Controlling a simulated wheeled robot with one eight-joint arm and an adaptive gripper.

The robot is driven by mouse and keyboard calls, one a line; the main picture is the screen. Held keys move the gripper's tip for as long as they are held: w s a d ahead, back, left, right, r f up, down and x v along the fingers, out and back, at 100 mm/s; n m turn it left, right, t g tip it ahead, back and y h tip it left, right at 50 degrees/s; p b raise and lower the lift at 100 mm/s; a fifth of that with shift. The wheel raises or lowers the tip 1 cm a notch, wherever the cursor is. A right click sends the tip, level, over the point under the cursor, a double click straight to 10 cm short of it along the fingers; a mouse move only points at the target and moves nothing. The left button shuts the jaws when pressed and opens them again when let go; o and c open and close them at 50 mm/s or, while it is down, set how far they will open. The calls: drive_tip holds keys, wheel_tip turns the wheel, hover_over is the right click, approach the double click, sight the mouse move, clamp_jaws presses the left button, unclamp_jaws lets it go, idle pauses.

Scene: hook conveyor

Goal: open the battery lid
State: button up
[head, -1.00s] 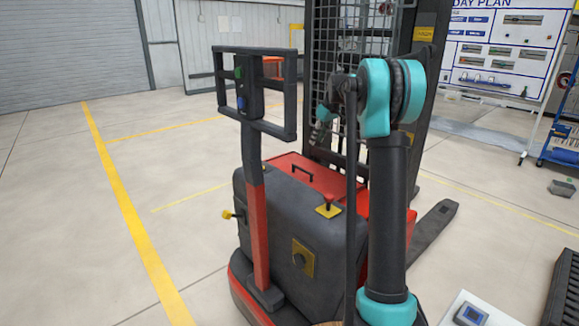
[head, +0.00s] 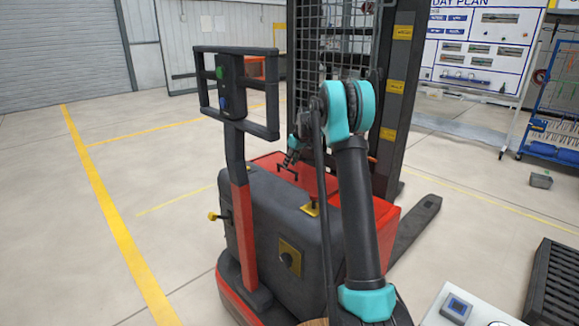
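The battery lid (head: 319,185) is the red panel on top of the dark grey body of a red pallet stacker. It looks closed and lies flat. A black handle (head: 287,174) stands on it. My gripper (head: 288,162) is small and dark in the head view, pointing down and left just above the handle. Whether it touches the handle, and whether its fingers are open or shut, I cannot tell. My arm hides part of the lid's right side.
The stacker's steering frame (head: 236,95) rises left of the lid. The mesh mast (head: 306,45) stands behind it. A yellow-based stop button (head: 312,209) sits on the near edge, partly hidden by my arm. A dark slatted crate (head: 556,285) is at lower right. The left floor is clear.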

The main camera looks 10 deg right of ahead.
drive_tip(key=shift+x, duration=1.05)
clamp_jaws()
